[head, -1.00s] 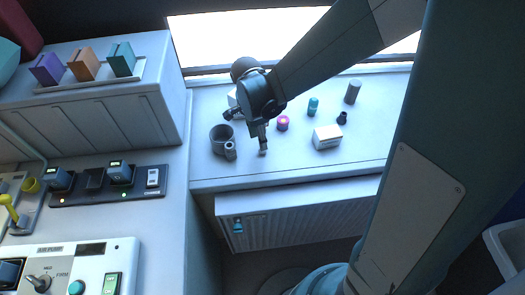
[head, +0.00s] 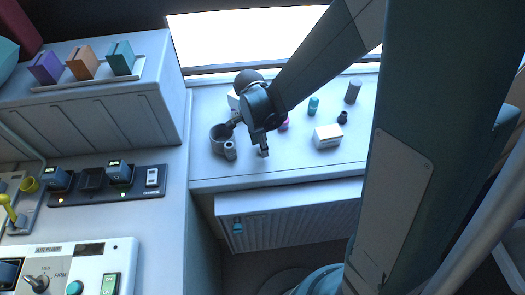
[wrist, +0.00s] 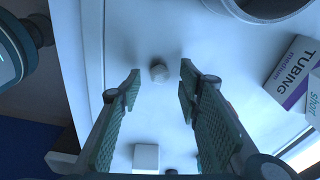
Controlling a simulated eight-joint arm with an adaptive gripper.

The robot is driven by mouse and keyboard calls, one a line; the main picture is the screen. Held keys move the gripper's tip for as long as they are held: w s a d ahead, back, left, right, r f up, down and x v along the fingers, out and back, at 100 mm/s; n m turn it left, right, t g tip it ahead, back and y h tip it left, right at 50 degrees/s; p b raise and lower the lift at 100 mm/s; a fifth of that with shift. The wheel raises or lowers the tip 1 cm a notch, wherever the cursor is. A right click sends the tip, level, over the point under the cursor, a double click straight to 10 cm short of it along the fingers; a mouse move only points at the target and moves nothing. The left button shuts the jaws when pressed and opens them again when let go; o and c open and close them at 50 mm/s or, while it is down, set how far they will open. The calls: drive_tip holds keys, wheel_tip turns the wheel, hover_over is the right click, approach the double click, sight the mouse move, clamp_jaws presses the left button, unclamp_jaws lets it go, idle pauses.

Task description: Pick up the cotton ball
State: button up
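The fingers are spread and hold nothing. In the head view my gripper (head: 247,138) is low over the counter, beside the grey cup. I cannot make out the cotton ball there; the gripper may hide it.
A grey cup (head: 217,142) and a small grey cylinder (head: 230,152) stand left of my gripper. A white box (head: 327,137), a teal bottle (head: 313,104), a dark item (head: 342,117) and a grey cylinder (head: 353,91) stand right. A tubing box (wrist: 292,72) lies behind.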

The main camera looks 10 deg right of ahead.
drive_tip(key=shift+d+f, duration=0.1)
drive_tip(key=shift+f, duration=0.6)
drive_tip(key=shift+c, duration=0.5)
drive_tip(key=c, duration=0.6)
